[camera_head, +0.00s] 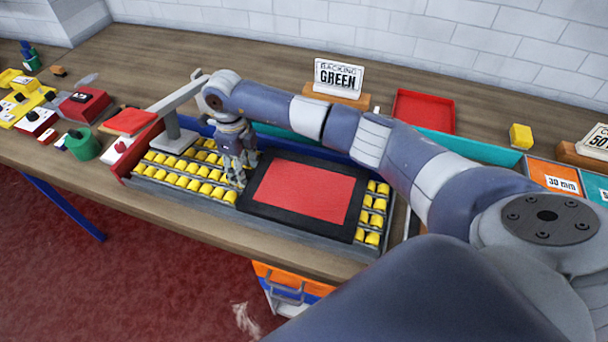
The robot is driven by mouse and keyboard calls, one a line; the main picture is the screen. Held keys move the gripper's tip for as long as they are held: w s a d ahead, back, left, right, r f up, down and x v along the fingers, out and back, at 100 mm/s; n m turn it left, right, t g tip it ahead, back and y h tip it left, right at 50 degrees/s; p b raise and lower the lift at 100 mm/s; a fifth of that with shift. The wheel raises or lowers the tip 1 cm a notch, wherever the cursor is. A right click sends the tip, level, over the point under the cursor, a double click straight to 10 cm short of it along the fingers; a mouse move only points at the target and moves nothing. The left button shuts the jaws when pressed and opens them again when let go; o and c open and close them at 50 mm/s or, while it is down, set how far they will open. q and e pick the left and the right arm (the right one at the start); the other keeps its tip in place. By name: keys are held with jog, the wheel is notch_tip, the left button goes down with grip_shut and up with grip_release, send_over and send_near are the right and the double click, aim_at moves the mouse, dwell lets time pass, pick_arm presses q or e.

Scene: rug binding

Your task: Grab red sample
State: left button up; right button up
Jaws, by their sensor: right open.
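A flat red rectangle (306,190) lies in a black tray (268,218) on the roller conveyor. My right arm reaches across from the right, and my right gripper (240,182) points down at the tray's left edge. Its fingers are apart with nothing seen between them; whether they touch the tray is unclear. The red rectangle lies just right of the gripper, uncovered. Another flat red piece (130,121) lies at the left by the conveyor's end. My left gripper is out of view.
Yellow rollers (182,176) show on both sides of the tray. A grey post with an arm (174,134) stands behind the gripper. A "BACKING GREEN" sign (338,76) and an empty red tray (424,110) are at the back. A yellow block (521,136) sits right.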

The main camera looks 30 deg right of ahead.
grip_shut()
jog(key=shift+r, duration=0.15)
